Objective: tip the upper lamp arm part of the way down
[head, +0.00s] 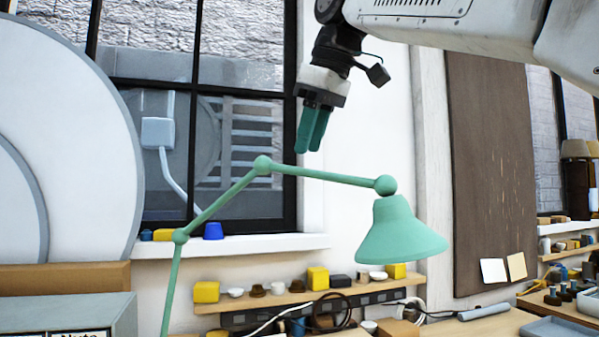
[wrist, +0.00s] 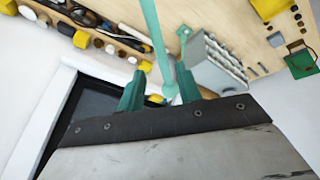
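The green lamp stands in the head view. Its upper arm (head: 325,177) runs from an elbow joint (head: 262,165), sloping slightly down to the right to a ball joint (head: 385,185). The bell-shaped shade (head: 402,232) hangs below that joint. The lower arm segments (head: 217,203) slope down to the left. My gripper (head: 309,150) points down just above the upper arm, nearer the elbow, apparently clear of it. In the wrist view my gripper (wrist: 158,75) has its teal fingers apart, with a green lamp bar (wrist: 156,35) showing beyond the gap. Nothing is held.
A window and sill (head: 255,243) lie behind the lamp. A wooden shelf (head: 290,300) with small yellow blocks and cups runs below it. A brown board (head: 497,170) hangs at the right. The space around the upper arm looks free.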

